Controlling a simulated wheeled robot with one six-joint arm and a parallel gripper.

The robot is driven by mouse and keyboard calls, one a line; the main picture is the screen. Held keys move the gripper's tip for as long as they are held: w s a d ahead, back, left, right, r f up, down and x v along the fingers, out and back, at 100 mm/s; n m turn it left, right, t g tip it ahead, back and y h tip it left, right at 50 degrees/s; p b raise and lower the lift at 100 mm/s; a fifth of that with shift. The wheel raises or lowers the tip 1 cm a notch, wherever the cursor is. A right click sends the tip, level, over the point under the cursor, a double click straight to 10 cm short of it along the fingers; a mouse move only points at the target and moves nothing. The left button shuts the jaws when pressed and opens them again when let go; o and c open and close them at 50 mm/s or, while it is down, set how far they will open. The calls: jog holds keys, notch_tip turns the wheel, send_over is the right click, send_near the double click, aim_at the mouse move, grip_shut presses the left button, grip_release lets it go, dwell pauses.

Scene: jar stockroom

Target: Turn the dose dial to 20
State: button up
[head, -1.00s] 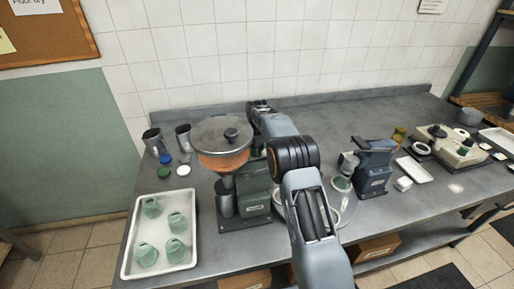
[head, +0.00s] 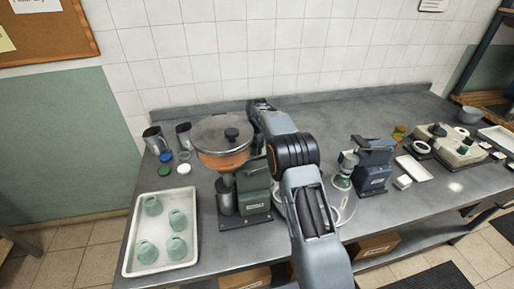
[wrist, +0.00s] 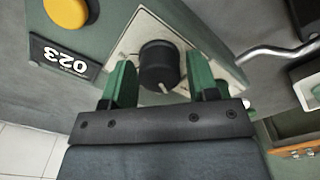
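In the wrist view a round black dial (wrist: 158,64) with a white pointer mark sits on a pale plate (wrist: 193,50) on a grey-green housing. The pointer is toward the lower side of the dial. My gripper (wrist: 160,72) has one green finger on each side of the dial. Narrow gaps show beside it, so the fingers appear open around it. A black panel (wrist: 65,57) shows upside-down white digits that look like 023. In the head view the green dispenser (head: 255,190) stands beside my arm; the dial and my fingertips are hidden there.
A white tray (head: 130,262) holds several green jars. A blue machine (head: 375,165) stands to the right. In the wrist view a yellow button (wrist: 67,12) and a bent metal rod (wrist: 275,50) flank the dial.

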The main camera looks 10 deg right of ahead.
jog(key=shift+o, duration=0.8)
notch_tip(320, 180, up, 14)
jog(key=shift+f+p, duration=0.15)
jog(key=shift+p, duration=0.25)
